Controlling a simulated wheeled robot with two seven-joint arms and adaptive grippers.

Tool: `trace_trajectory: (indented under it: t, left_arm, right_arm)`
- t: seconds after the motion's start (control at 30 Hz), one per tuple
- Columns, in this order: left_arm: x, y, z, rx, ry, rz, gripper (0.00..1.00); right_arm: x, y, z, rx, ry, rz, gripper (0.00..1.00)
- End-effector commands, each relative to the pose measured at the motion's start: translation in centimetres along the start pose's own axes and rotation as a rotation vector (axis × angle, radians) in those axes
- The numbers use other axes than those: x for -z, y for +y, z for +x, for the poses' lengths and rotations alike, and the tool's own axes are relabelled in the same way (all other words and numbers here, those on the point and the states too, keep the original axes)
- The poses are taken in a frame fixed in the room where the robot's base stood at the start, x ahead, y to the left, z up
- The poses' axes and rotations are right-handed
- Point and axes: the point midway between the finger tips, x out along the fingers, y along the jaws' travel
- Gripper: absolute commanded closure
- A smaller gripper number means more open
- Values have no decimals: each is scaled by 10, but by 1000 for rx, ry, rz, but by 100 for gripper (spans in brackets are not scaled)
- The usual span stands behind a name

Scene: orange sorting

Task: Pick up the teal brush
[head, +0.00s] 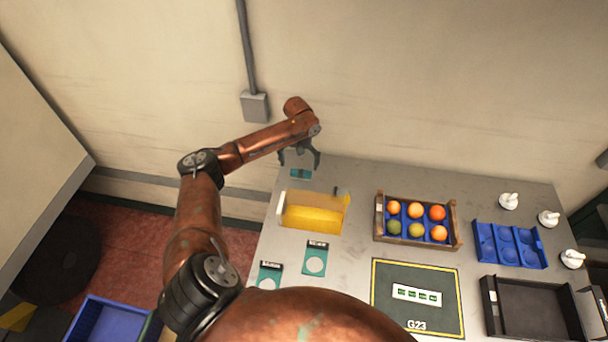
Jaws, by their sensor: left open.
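A small flat teal item (300,174) lies at the far left corner of the table; it is too small to tell whether it is the teal brush. No other thing in view clearly looks like a brush. My left gripper (300,163) is open, with its fingers pointing down just above the teal item. Nothing shows between the fingers, and I cannot tell whether they touch the item. My right gripper is not in view.
A yellow bin (313,217) stands just in front of the teal item. Two teal cards (315,259) lie nearer. A crate (378,231) of oranges and greenish fruit, a blue tray (508,246) and a black tray (530,310) are rightward. The wall is close behind.

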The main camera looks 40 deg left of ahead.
Motion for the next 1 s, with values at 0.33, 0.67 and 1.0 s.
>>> trace_trajectory:
  t: [0.33, 0.67, 1.0]
  left_arm:
    - [1, 10, 48, 2, -4, 1, 16]
    - [2, 12, 56, 1, -2, 4, 16]
    - [2, 12, 56, 1, -1, 4, 39]
  right_arm:
    - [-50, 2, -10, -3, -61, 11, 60]
    - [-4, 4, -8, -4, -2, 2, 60]
    - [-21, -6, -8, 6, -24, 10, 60]
